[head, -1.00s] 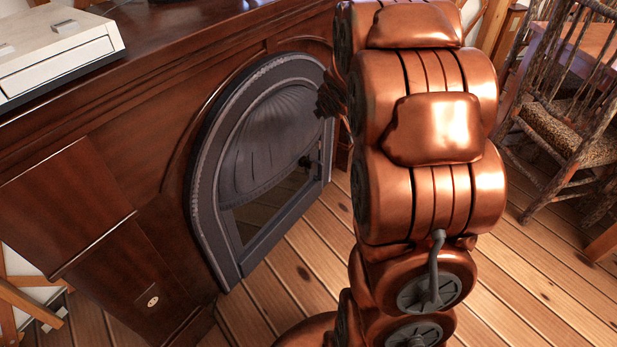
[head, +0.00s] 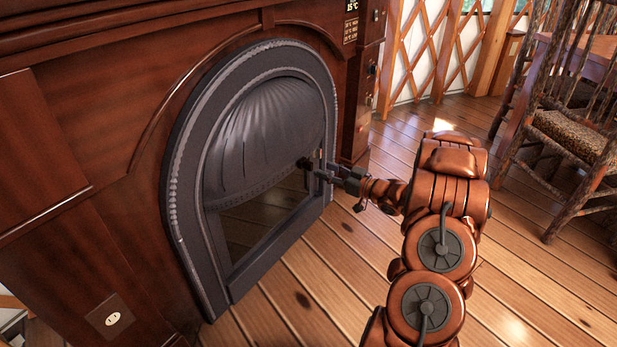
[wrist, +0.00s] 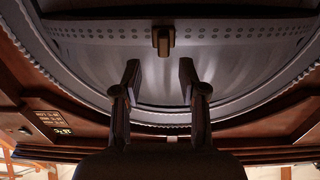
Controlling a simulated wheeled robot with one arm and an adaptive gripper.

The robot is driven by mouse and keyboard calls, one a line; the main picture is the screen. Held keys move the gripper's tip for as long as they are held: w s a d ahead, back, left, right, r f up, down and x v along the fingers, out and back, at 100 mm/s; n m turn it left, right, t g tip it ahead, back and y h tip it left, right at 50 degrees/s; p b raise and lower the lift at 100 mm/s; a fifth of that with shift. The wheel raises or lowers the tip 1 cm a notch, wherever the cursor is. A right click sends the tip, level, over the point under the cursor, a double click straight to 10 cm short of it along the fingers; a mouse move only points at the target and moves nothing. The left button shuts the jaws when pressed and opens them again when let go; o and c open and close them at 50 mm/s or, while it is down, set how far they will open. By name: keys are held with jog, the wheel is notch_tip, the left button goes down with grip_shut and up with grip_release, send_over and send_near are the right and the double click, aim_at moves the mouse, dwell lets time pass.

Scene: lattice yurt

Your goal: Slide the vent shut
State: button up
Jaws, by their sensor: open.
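The vent is a dark grey, fluted metal shutter (head: 262,125) in an arched fireplace frame. It covers the upper part of the arch, and a dark opening (head: 262,215) shows below it. A small dark knob (head: 303,162) sits near the shutter's lower edge. My gripper (head: 321,170) is close to the knob, on its right in the head view. In the wrist view the fingers of my gripper (wrist: 158,70) are spread, with nothing between them. The knob (wrist: 163,41) lies just beyond the fingertips, roughly centred on the gap. I cannot see contact.
A brown wooden surround (head: 85,130) encloses the arched frame. A socket plate (head: 112,318) is at its lower left. The plank floor (head: 335,285) in front is clear around my arm. A rustic chair (head: 565,125) stands at the right.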

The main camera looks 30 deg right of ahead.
aim_at(312, 167)
jog(key=shift+w+a+f+b, duration=0.2)
jog(key=shift+a+f+b, duration=0.1)
jog(key=shift+a, duration=0.05)
jog(key=shift+b+x, duration=1.15)
jog(key=shift+x, duration=2.2)
jog(key=shift+r, duration=0.15)
grip_shut()
